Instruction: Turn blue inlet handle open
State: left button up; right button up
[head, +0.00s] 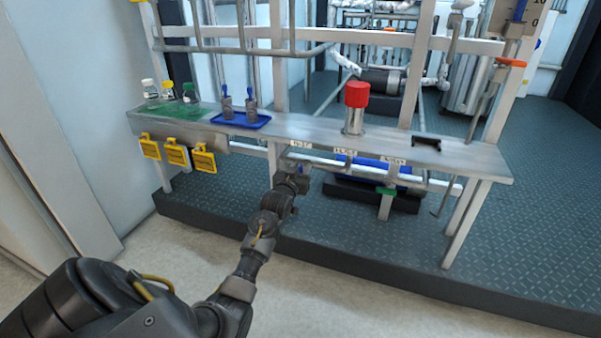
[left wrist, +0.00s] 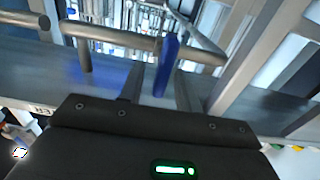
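A blue handle (left wrist: 166,64) shows in the left wrist view, long and narrow, in front of a grey pipe. It appears between the two fingers of my left gripper (left wrist: 158,90), which stand apart with gaps on both sides. I cannot tell how deep between them it lies. In the head view my left gripper (head: 300,172) is at the front underside of the steel shelf, and the handle there is not clearly visible. Another blue handle (head: 520,10) is at the top right, by a gauge. My right gripper is not in view.
The steel shelf (head: 300,128) carries a blue tray (head: 262,124), a red-capped cylinder (head: 356,94) and several capped bottles. Yellow tags (head: 177,155) hang from its left front edge. A green handle (head: 386,191) and a blue object (head: 372,165) are below. White posts and pipes surround it.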

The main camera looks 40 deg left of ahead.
pick_arm(q)
grip_shut()
dwell(0.3)
